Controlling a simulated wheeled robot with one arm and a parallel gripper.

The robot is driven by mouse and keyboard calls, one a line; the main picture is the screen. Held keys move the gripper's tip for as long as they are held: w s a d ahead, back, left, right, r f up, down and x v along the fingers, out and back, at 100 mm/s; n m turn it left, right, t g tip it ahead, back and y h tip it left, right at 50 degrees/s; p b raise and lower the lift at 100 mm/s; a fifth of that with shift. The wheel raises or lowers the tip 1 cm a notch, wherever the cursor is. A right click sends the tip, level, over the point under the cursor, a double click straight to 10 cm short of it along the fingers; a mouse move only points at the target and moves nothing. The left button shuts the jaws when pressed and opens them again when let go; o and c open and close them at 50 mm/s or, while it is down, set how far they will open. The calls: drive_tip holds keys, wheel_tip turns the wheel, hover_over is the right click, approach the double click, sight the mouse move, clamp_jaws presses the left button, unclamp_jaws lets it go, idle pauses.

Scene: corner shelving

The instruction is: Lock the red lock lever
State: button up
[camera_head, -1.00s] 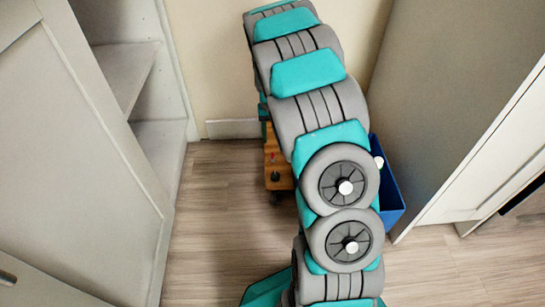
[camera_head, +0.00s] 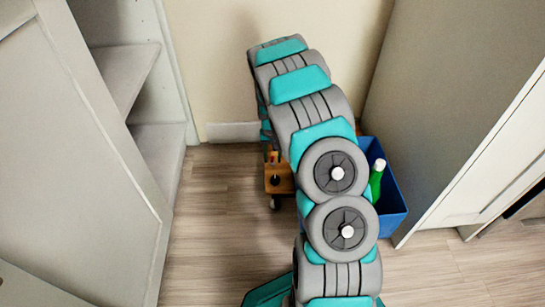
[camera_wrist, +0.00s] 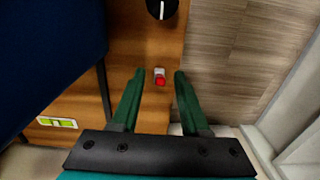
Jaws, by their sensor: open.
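The red lock lever (camera_wrist: 160,80) is a small red piece with a pale top, set on a wooden board (camera_wrist: 151,45) in the wrist view. My gripper (camera_wrist: 159,73) is open, with one green finger on each side of the lever in the picture and a gap to both. I cannot tell how far the fingertips are from the board. In the head view the wooden unit (camera_head: 278,178) shows beside my arm, low near the back wall.
A black knob (camera_wrist: 162,8) sits beyond the lever. A blue bin (camera_head: 393,213) with a green bottle (camera_head: 376,182) stands right of my arm. A green-and-white label (camera_wrist: 57,122) is at left in the wrist view. Open shelving (camera_head: 128,75) stands left; the floor (camera_head: 225,215) between is clear.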

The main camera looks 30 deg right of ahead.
clamp_jaws()
idle(0.3)
idle(0.3)
